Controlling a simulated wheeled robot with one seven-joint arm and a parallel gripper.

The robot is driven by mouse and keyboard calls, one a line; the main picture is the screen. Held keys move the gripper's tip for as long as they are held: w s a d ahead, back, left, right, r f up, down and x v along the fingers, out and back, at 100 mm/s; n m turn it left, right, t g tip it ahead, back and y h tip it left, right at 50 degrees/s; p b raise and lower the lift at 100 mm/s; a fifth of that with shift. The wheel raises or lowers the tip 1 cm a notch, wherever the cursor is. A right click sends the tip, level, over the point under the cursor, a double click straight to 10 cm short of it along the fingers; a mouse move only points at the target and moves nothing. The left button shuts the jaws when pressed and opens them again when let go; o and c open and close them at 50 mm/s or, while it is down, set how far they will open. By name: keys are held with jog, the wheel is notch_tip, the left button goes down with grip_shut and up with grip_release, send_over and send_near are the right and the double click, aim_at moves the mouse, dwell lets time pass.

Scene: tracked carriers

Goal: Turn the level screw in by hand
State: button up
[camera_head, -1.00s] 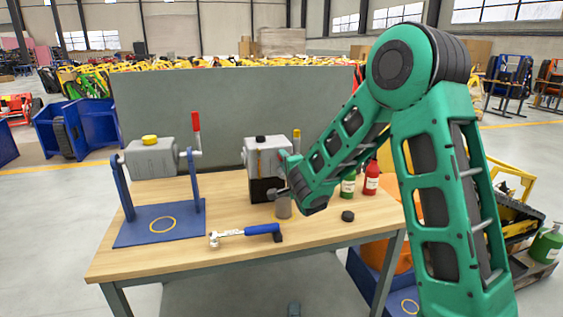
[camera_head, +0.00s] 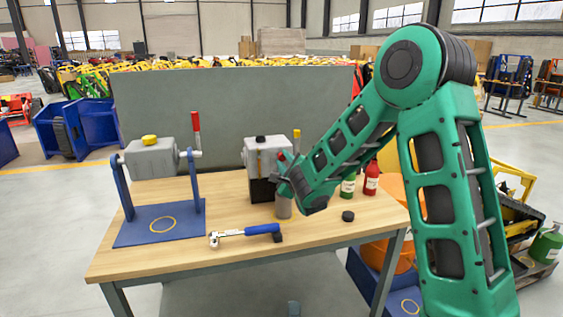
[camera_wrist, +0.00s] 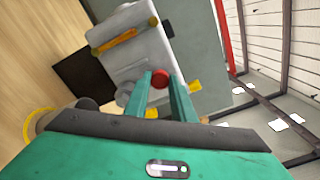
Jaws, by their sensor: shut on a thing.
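A grey gearbox housing (camera_head: 262,155) with an orange-brown strip on its front stands on a dark block (camera_head: 262,190) at the back of the bench. In the wrist view the housing (camera_wrist: 150,52) lies tilted beyond my fingers. A small round red head, apparently the level screw (camera_wrist: 160,77), shows at the housing's side between my two green fingertips. My gripper (camera_wrist: 161,88) is shut on it. In the head view my gripper (camera_head: 284,170) is at the housing's right front, and red shows beside it. The screw's thread is hidden.
A grey cup (camera_head: 283,208) stands just below my gripper. A blue-handled wrench (camera_head: 246,234) and a black puck (camera_head: 347,216) lie in front. A second gearbox (camera_head: 152,160) hangs in a blue stand at left. Green (camera_head: 348,187) and red (camera_head: 371,180) bottles stand at right.

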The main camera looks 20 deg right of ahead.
jog(key=m, duration=0.4)
jog(key=shift+m, duration=0.3)
jog(key=o, duration=0.9)
